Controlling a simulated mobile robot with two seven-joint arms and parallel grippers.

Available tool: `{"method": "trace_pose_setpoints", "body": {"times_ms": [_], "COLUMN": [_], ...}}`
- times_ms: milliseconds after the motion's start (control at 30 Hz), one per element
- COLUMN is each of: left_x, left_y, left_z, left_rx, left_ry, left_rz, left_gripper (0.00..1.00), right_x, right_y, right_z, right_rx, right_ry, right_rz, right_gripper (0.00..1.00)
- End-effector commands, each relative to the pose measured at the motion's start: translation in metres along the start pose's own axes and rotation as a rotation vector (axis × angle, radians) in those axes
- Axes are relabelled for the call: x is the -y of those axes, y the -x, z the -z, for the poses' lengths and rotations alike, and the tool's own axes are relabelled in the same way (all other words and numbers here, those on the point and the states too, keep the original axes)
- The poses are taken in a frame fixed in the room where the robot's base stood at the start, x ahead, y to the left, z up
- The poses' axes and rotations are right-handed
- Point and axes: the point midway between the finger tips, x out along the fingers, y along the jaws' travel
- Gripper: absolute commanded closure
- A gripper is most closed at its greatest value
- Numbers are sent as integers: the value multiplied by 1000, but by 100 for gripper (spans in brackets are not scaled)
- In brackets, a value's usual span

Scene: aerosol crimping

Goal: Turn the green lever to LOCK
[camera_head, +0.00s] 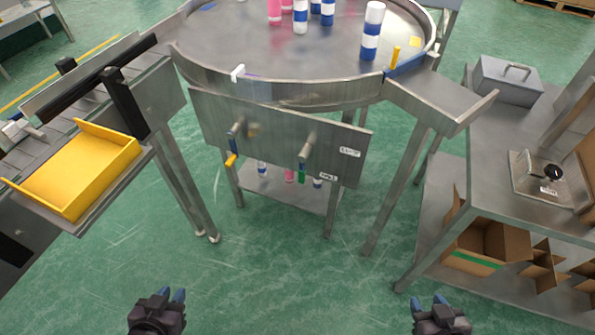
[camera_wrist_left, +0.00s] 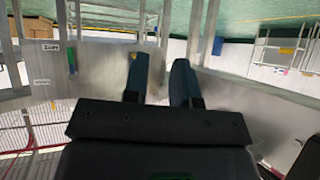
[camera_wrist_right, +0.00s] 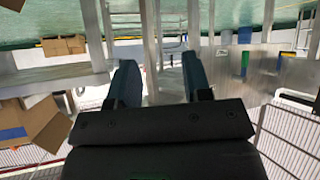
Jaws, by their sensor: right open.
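The green lever (camera_head: 302,168) is on the front of a grey metal panel (camera_head: 265,140) below the round table. Its metal shaft sticks out and its green tip hangs down, near the lower of two small white labels (camera_head: 328,177); the other label (camera_head: 349,152) is higher. The label text is too small to read surely. The lever also shows in the left wrist view (camera_wrist_left: 72,60). My left gripper (camera_head: 171,296) is open and empty, low in front of the panel and to its left. My right gripper (camera_head: 430,302) is open and empty, low and to the right. Both are well away from the lever.
A second lever with a yellow tip (camera_head: 231,160) is left of the green one. The round table (camera_head: 290,60) holds several cans. A yellow tray (camera_head: 80,170) is at left. A metal bench (camera_head: 450,190) with cardboard boxes is at right. Open floor lies before the panel.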

Motion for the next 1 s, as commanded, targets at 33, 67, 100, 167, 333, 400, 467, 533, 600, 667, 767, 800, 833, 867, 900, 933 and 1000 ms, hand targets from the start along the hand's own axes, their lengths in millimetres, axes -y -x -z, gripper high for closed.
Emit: {"method": "trace_pose_setpoints", "body": {"times_ms": [33, 67, 100, 167, 333, 400, 467, 533, 600, 667, 767, 800, 833, 867, 900, 933, 1000], "left_x": [-1, -2, -3, -5, -18, -25, -31, -39, -46, -53, -64, -68, -71, -74, -78, -80, -85], "left_y": [-7, -13, -22, -38, -90, -109, -125, -142, -158, -170, -188, -195, -199, -204, -209, -212, -219], "left_z": [-2, -2, -1, -1, 9, 16, 24, 34, 46, 56, 77, 86, 93, 100, 110, 118, 135], "left_rx": [6, 10, 16, 30, 82, 104, 125, 149, 174, 197, 234, 248, 260, 271, 287, 296, 320], "left_ry": [19, 39, 70, 130, 331, 411, 478, 552, 624, 684, 779, 814, 841, 866, 898, 922, 973], "left_rz": [-11, -22, -39, -74, -211, -274, -332, -404, -478, -545, -663, -712, -751, -789, -841, -881, -970], "left_gripper": [83, 87, 93, 100, 100, 100, 100, 100, 100, 100, 100, 100, 100, 100, 100, 100, 100], "right_x": [0, 1, 1, 2, 4, 4, 4, 4, 3, 3, 4, 4, 5, 5, 6, 7, 8], "right_y": [-1, -2, -3, -5, -16, -22, -25, -29, -32, -34, -37, -38, -39, -40, -41, -42, -45], "right_z": [-6, -9, -13, -18, -27, -28, -30, -35, -41, -45, -55, -59, -61, -64, -67, -70, -74], "right_rx": [9, 13, 18, 25, 32, 30, 32, 39, 46, 53, 69, 75, 80, 84, 91, 95, 102], "right_ry": [0, 0, 1, 3, 12, 17, 22, 27, 32, 35, 38, 39, 39, 40, 41, 41, 43], "right_rz": [0, 1, 1, 3, 8, 11, 12, 13, 14, 15, 16, 18, 19, 20, 22, 23, 26], "right_gripper": [55, 55, 55, 55, 55, 55, 55, 55, 55, 55, 55, 55, 55, 55, 55, 55, 55]}}
